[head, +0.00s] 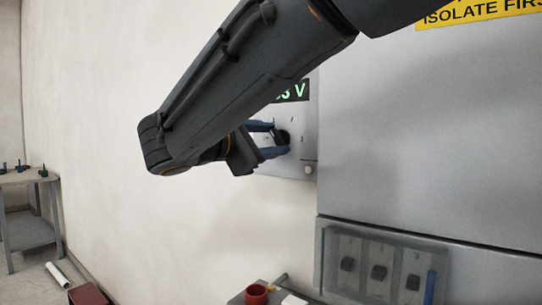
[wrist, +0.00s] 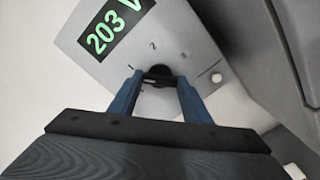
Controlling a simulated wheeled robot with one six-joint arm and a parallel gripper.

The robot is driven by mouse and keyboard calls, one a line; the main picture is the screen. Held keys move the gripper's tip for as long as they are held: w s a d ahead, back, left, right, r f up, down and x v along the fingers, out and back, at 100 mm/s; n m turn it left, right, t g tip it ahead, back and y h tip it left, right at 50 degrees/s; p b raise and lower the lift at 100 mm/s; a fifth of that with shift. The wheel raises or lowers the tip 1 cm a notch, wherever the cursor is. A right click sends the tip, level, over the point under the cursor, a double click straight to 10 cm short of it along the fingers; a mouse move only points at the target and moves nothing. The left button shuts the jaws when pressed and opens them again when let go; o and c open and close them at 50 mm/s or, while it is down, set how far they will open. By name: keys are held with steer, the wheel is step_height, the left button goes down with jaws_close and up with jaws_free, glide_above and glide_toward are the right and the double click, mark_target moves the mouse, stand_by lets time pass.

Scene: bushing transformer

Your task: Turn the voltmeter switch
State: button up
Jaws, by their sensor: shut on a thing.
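The voltmeter panel (head: 300,165) is a grey box on the wall beside the cabinet, partly hidden by my arm in the head view. Its display (wrist: 113,28) shows green digits reading 203 V in the wrist view. The black switch knob (head: 283,137) sits on the panel below the display, with small marks around it. My gripper (head: 276,139) has blue fingers, one on each side of the knob. In the wrist view my gripper (wrist: 160,82) is shut on the switch knob (wrist: 158,70), which sits between the fingertips.
The grey cabinet (head: 430,130) with a yellow sign (head: 478,14) stands right of the panel. A red cup (head: 257,293) stands at the bottom. A side table (head: 25,177) is at far left.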

steer(key=shift+f+m+b, duration=0.1)
steer(key=shift+m+b, duration=0.7)
steer(key=shift+b, duration=0.15)
steer(key=o, duration=1)
steer(key=shift+o, duration=0.2)
steer(key=b+v, duration=0.1)
steer(key=v, duration=0.6)
steer(key=shift+s+a, duration=0.25)
steer(key=shift+s, duration=0.1)
